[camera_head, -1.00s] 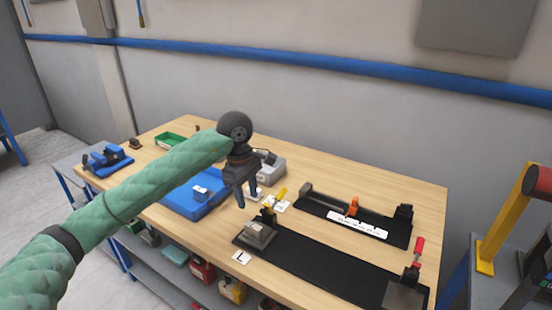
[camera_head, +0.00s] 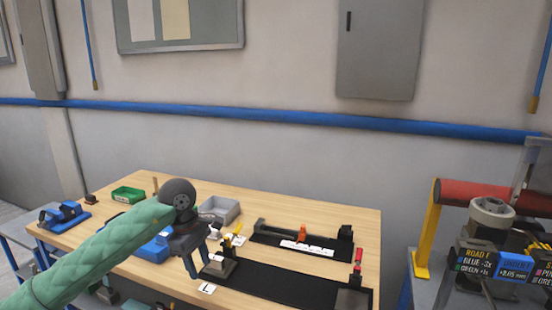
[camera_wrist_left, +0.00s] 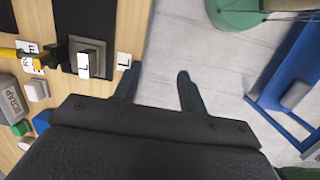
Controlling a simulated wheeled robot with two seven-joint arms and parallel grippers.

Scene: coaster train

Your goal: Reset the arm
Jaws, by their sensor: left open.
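My left gripper (camera_head: 196,262) hangs over the front part of the wooden table (camera_head: 330,208), fingers pointing down. In the left wrist view its two dark fingers (camera_wrist_left: 155,88) are spread apart with nothing between them. There they appear over the table's edge, with the grey floor (camera_wrist_left: 165,45) behind. A grey block fixture (camera_head: 222,266) at the left end of the black mat (camera_head: 280,285) stands just right of the gripper in the head view. My right gripper is not in view.
A blue bin (camera_head: 150,250) is partly behind my left arm. A green tray (camera_head: 128,194), a grey bin (camera_head: 220,209) and a blue vise (camera_head: 62,215) lie further back or left. A second black fixture (camera_head: 310,250) holds an orange part. Right stands a machine with a red roller (camera_head: 480,196).

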